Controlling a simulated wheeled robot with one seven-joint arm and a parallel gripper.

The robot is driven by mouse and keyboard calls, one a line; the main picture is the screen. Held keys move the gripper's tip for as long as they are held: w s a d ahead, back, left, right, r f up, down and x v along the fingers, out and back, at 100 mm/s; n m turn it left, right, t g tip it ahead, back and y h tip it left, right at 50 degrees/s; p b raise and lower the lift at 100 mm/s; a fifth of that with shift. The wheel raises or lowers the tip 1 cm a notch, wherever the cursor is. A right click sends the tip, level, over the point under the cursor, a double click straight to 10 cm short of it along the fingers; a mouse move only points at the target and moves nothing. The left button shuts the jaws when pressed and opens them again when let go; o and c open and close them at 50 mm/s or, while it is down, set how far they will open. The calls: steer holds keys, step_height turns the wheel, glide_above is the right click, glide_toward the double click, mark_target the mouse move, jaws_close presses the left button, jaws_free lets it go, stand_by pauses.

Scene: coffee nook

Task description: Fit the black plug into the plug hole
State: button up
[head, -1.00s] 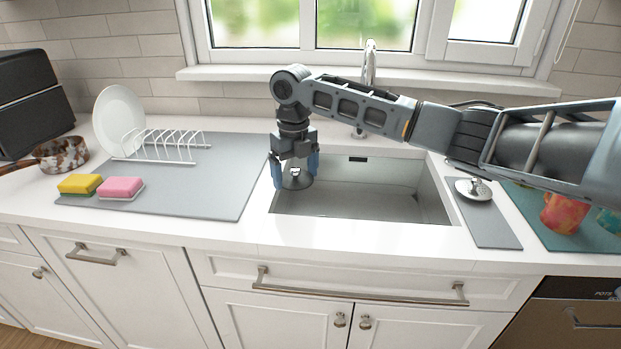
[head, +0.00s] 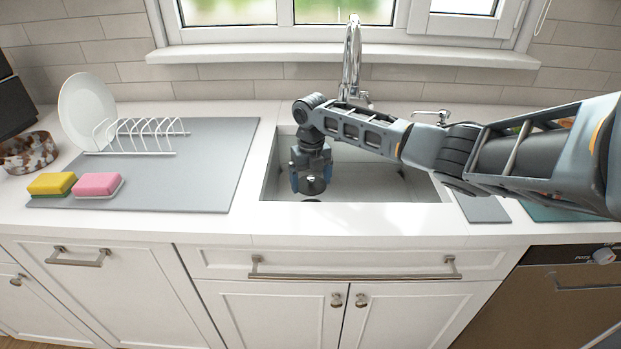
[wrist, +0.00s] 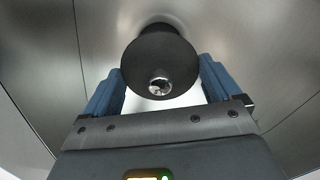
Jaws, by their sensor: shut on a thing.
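The black plug (wrist: 160,55) is a dark round disc with a shiny metal knob, and in the wrist view it sits between my blue fingers. My gripper (wrist: 161,72) is shut on it. In the head view my gripper (head: 311,182) points down inside the sink basin, with the plug (head: 314,187) low between its fingers. A small dark patch (head: 310,201) shows just below it by the basin's front edge; it may be the plug hole. In the wrist view a dark area lies behind the plug's far edge, and the plug hides most of it. I cannot tell whether they touch.
The steel sink (head: 400,186) has walls close around my gripper, with the white front counter edge (head: 350,218) nearest. The tap (head: 352,60) stands behind. A grey mat (head: 215,165) with a rack, plate and two sponges (head: 98,185) lies left.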

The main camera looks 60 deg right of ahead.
steer(key=shift+f+b, duration=1.4)
steer(key=shift+f, duration=0.8)
steer(key=shift+f+b, duration=0.85)
steer(key=shift+f, duration=0.65)
stand_by(1.1)
steer(key=o, duration=0.8)
steer(key=shift+s, duration=0.1)
step_height(320, 180, up, 8)
steer(key=shift+a+f, duration=0.1)
steer(key=shift+w, duration=0.2)
